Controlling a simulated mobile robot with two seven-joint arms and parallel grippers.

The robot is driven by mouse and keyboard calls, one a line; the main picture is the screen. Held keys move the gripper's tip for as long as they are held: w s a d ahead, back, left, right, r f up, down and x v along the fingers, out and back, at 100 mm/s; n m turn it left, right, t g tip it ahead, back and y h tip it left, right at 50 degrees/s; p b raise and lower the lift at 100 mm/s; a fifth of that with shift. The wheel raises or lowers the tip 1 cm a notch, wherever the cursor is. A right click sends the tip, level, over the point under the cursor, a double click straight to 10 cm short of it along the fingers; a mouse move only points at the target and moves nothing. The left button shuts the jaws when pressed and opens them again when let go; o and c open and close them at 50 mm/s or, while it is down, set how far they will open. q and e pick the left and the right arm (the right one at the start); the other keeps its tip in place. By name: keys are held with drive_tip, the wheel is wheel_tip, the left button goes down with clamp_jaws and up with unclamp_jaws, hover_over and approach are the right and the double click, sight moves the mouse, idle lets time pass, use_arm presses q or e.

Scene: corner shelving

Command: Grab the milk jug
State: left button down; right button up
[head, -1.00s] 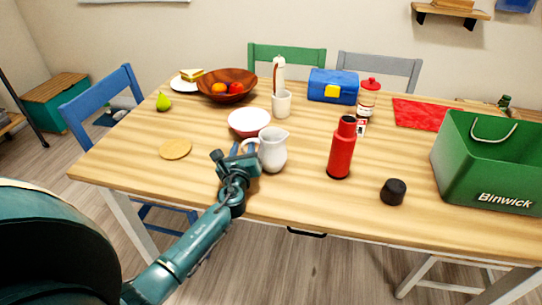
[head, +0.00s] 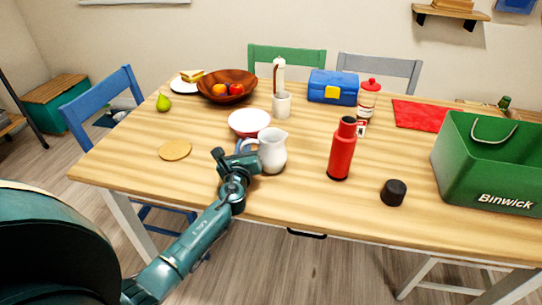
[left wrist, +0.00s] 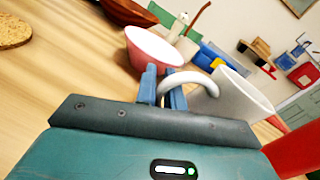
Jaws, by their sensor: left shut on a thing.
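The white milk jug (head: 273,152) stands upright on the wooden table near its front edge, with its handle toward the left. In the left wrist view the jug (left wrist: 238,98) is at the right, its handle (left wrist: 190,78) reaching between the fingers. My left gripper (head: 244,147) is at the jug's left side, shut on the handle. Its blue fingers (left wrist: 161,88) show on either side of the handle in the left wrist view. My right gripper is not in view.
A white and red bowl (head: 249,122) stands just behind the jug. A red bottle (head: 342,150) and a black lid (head: 393,192) stand to the right, before a green Binwick box (head: 490,165). A round cork mat (head: 175,150) lies left.

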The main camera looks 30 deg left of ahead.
use_arm(q)
drive_tip(key=shift+r, duration=0.35)
